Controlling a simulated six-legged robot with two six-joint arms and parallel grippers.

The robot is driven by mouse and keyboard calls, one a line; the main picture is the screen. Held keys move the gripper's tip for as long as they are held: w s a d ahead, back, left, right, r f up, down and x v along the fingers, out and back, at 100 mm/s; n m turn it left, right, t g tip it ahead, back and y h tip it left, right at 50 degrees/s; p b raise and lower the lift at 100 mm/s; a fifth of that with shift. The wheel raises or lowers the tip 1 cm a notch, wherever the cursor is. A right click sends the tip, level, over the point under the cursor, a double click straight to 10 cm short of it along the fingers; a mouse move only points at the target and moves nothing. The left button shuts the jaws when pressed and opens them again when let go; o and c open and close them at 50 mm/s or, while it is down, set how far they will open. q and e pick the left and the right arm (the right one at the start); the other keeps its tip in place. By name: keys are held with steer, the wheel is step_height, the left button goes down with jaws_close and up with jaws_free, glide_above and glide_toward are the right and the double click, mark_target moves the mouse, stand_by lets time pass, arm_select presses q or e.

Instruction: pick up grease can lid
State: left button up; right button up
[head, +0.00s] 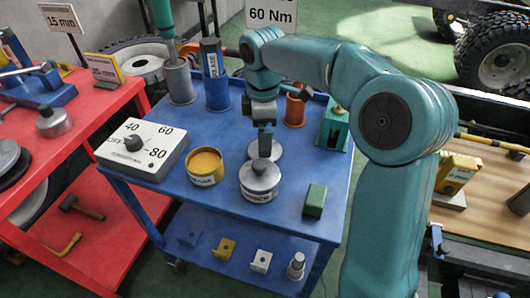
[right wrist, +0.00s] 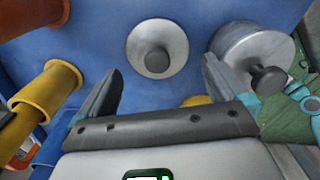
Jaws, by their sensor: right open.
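A round pale grey lid (head: 276,153) with a knob lies flat on the blue cart top; I take it for the grease can lid. My right gripper (head: 265,142) is above it, pointing down, and partly hides it. In the right wrist view the lid (right wrist: 140,43) with its dark knob lies ahead between the open fingers of the gripper (right wrist: 160,68), apart from them. An open yellow-filled can (head: 205,163) with a yellow label, likely the grease can, stands left of the lid. My left gripper is not in view.
A silver can with a knobbed lid (head: 259,182) stands close in front of the lid; it also shows in the right wrist view (right wrist: 246,48). A green block (head: 315,200), white dial box (head: 142,149), blue holder (head: 215,85) and orange cup (head: 294,111) stand around on the cart.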

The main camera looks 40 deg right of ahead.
steer(key=f, duration=0.3)
steer(key=shift+d+f+b, duration=0.25)
steer(key=shift+f+b, duration=0.15)
steer(key=c, duration=0.8)
steer(key=shift+o, duration=0.2)
steer(key=shift+r, duration=0.15)
